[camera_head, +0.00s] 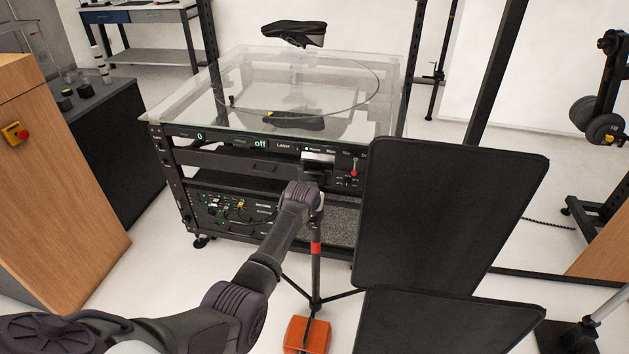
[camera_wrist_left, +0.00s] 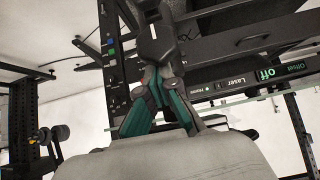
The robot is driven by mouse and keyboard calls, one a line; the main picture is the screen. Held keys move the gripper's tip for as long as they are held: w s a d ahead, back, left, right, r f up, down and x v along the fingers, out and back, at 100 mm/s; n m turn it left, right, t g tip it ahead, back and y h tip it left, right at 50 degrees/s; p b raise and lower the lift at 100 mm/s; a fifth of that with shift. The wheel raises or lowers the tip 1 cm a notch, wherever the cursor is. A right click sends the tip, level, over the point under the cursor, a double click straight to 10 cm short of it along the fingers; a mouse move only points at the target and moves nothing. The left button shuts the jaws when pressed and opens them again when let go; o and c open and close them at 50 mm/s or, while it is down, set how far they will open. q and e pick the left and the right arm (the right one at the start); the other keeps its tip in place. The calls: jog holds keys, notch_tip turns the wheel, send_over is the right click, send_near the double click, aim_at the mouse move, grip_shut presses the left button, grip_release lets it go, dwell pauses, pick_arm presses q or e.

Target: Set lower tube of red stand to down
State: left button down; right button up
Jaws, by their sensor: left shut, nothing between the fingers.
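The red stand is a dark tripod with a thin upright tube (camera_head: 316,268). The tube carries a red band (camera_head: 316,248), and an orange-red weight (camera_head: 307,335) lies at the stand's foot. My left arm reaches over to the stand, and its wrist hides the upper part of the tube in the head view. In the left wrist view, my left gripper (camera_wrist_left: 160,75) has teal-sided fingers brought together, with nothing seen between them. A dark part lies right at the fingertips; I cannot tell whether they touch it. My right gripper is out of view.
The glass-topped turntable rig (camera_head: 180,105) stands behind the stand, with its control panel facing me. Large black panels (camera_head: 450,210) stand close on the right. A wooden cabinet (camera_head: 60,190) is at left. White floor is free between cabinet and rig.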

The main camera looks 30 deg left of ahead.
pick_arm(q)
jog(key=shift+s+d+f, duration=0.1)
jog(key=shift+s+f, duration=0.1)
jog(key=shift+f, duration=0.05)
jog(key=v, duration=0.8)
jog(key=shift+r, duration=0.2)
jog(key=s+d+f+m+g, duration=0.1)
jog(key=s+d+f, duration=0.1)
jog(key=s+f, duration=0.7)
jog(key=s+d+f+m+g+h, duration=0.15)
jog(key=s+f, duration=0.45)
jog(key=f, duration=0.7)
jog(key=s+d+f+m+g, duration=0.1)
jog(key=s+d+f, duration=0.1)
jog(key=s+f, duration=0.7)
jog(key=s+d+f+g, duration=0.1)
jog(key=s+f, duration=0.4)
jog(key=s, duration=0.6)
jog(key=s+d+f+m+g, duration=0.1)
jog(key=s+f, duration=0.4)
jog(key=s, duration=0.6)
jog(key=s+d+f+m+g, duration=0.1)
jog(key=s+f, duration=0.4)
jog(key=s, duration=0.7)
jog(key=shift+d+f+g+h, duration=0.2)
jog(key=shift+f+g+h, duration=0.25)
jog(key=shift+g, duration=0.1)
jog(key=c, duration=1.9)
grip_release()
